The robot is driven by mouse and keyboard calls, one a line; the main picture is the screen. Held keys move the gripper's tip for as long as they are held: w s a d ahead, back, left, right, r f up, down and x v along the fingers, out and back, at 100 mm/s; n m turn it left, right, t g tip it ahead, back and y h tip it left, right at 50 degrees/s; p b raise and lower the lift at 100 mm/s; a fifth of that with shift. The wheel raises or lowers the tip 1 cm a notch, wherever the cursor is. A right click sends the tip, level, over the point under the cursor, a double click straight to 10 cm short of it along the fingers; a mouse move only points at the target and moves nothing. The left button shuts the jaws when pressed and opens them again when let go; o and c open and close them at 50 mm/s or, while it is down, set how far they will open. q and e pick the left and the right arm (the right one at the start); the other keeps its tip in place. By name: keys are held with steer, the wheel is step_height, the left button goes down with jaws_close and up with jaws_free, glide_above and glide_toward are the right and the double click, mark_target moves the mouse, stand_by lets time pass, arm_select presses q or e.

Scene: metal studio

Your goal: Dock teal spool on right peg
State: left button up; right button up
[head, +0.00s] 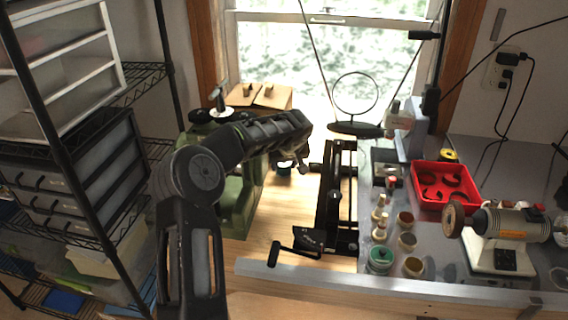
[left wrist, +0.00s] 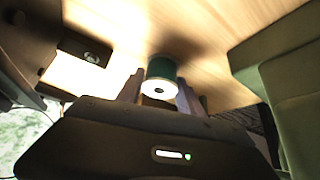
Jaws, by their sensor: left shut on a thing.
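In the left wrist view the teal spool (left wrist: 162,72), a green cylinder with a pale end face and a dark centre hole, sits between the two fingers of my left gripper (left wrist: 163,95). The gripper is shut on it. In the head view my left gripper (head: 300,166) hangs over the wooden bench top, left of the black rail frame. A small dark round thing (head: 284,169) shows beside it; I cannot tell whether it is the spool. I cannot make out the right peg for certain. My right gripper is not in view.
A green machine (head: 238,205) stands left of my gripper. A black rail frame (head: 335,200) with a crank lies to its right. The grey bench holds several jars, a red tray (head: 420,205) and a grinder (head: 505,235). A wooden box (head: 270,97) with two small dark knobs stands by the window.

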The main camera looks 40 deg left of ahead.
arm_select(q)
steer(key=shift+f, duration=0.15)
steer(key=o, duration=0.9)
steer(key=shift+b, duration=0.3)
steer(key=o, duration=0.5)
steer(key=shift+c, duration=0.2)
steer(key=shift+r+p, duration=0.3)
steer(key=shift+p, duration=0.15)
steer(key=b+v, duration=0.2)
steer(key=v, duration=1)
steer(key=shift+b, duration=0.3)
